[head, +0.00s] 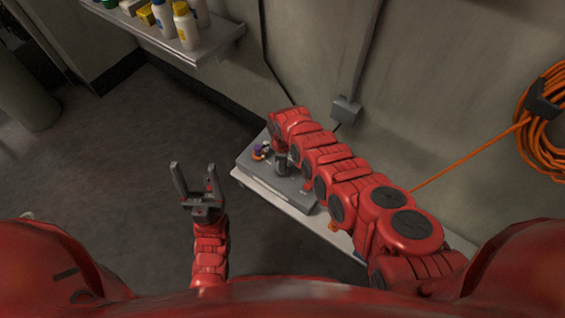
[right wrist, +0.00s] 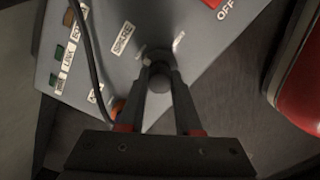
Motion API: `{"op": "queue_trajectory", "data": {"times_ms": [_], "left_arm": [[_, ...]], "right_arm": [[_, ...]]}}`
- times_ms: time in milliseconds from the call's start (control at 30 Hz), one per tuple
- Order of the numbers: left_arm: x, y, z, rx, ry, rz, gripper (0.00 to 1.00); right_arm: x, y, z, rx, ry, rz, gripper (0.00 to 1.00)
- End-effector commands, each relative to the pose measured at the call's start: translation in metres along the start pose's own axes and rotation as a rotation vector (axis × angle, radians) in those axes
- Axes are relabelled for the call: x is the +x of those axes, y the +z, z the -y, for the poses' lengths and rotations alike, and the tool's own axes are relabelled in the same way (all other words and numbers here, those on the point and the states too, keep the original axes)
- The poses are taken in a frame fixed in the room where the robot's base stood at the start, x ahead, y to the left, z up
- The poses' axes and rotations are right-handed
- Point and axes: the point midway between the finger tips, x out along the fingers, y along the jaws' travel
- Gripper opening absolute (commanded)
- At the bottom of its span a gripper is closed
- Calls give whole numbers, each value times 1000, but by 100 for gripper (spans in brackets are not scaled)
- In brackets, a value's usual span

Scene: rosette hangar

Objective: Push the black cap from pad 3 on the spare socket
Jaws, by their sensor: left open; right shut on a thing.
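My right gripper (right wrist: 161,75) is shut on a dark round cap (right wrist: 159,84), which shows between its fingers in the right wrist view. The cap is over the grey panel (right wrist: 112,62), close beside a label reading SPARE (right wrist: 123,38). The fingers and the cap hide the socket under them, so I cannot tell whether the cap touches it or sits on it. In the head view my right gripper (head: 282,163) points down at the grey box (head: 285,190), partly hidden by my arm. My left gripper (head: 196,183) is open and empty, over the floor left of the box.
Small purple and orange pieces (head: 259,152) stand at the box's left end. A dark cable (right wrist: 89,60) crosses the panel near my fingers. The box rests on a pale ledge (head: 322,228) along the wall. A shelf with bottles (head: 210,42) is at the upper left.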

Motion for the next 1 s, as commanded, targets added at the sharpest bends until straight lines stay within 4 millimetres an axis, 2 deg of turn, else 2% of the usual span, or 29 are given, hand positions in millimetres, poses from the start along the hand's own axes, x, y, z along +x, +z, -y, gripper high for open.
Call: {"op": "queue_trajectory", "data": {"times_ms": [667, 700, 867, 1000], "left_arm": [[-1, 0, 0, 0, 0, 0, 68], [-1, 0, 0, 0, 0, 0, 68], [-1, 0, 0, 0, 0, 0, 68], [-1, 0, 0, 0, 0, 0, 68]], "right_arm": [[1, 0, 0, 0, 0, 0, 0], [1, 0, 0, 0, 0, 0, 38], [1, 0, 0, 0, 0, 0, 67], [1, 0, 0, 0, 0, 0, 68]]}}
